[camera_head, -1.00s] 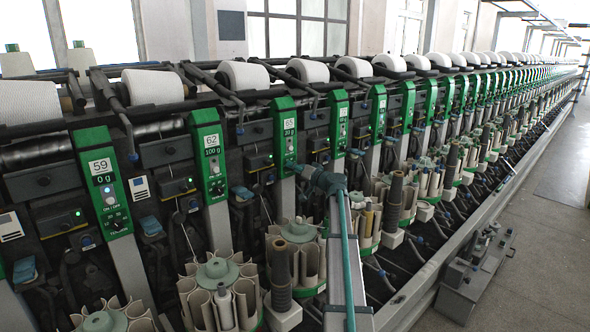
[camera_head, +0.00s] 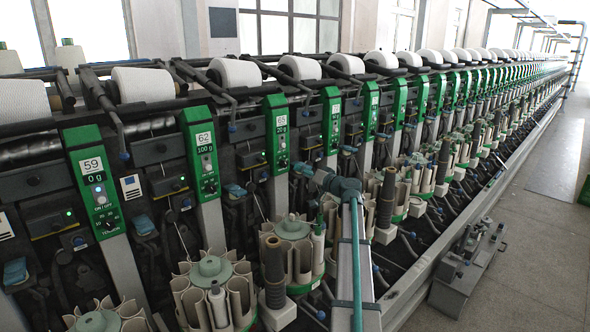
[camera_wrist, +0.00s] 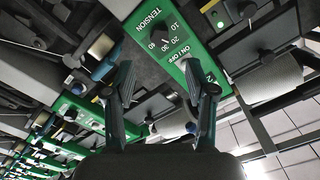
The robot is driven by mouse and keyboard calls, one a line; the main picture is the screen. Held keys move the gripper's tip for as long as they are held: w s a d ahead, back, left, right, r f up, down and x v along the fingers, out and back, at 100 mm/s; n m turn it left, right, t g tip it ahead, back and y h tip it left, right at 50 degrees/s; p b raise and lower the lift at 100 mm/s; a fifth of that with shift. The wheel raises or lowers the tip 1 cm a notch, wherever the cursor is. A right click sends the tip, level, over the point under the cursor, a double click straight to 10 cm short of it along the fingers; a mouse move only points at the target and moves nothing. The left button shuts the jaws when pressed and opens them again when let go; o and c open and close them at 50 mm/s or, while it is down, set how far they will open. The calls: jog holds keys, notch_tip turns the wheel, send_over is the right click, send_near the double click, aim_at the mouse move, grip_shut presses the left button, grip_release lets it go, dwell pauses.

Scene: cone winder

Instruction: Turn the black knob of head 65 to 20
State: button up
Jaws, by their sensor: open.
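Head 65's green panel (camera_head: 281,135) stands left of my gripper in the head view, with a small display that seems to read 20 g. Its black knob (camera_head: 283,162) is low on the panel and too small to read. My gripper (camera_wrist: 160,76) is open and empty. In the head view the gripper's tips are hard to make out against the dark machine. In the wrist view a green tension panel (camera_wrist: 180,55) appears upside down, with a black knob (camera_wrist: 165,43) beyond the gap between the fingers, apart from them. Its head number is not visible there.
Panels of head 62 (camera_head: 204,150) and head 59 (camera_head: 94,185) stand further left. Bobbin magazines (camera_head: 292,228) and a dark upright bobbin (camera_head: 274,270) stand below the panels. White yarn cones (camera_head: 236,73) line the top.

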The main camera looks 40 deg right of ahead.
jog(key=shift+s+d, duration=0.1)
jog(key=shift+s, duration=1.4)
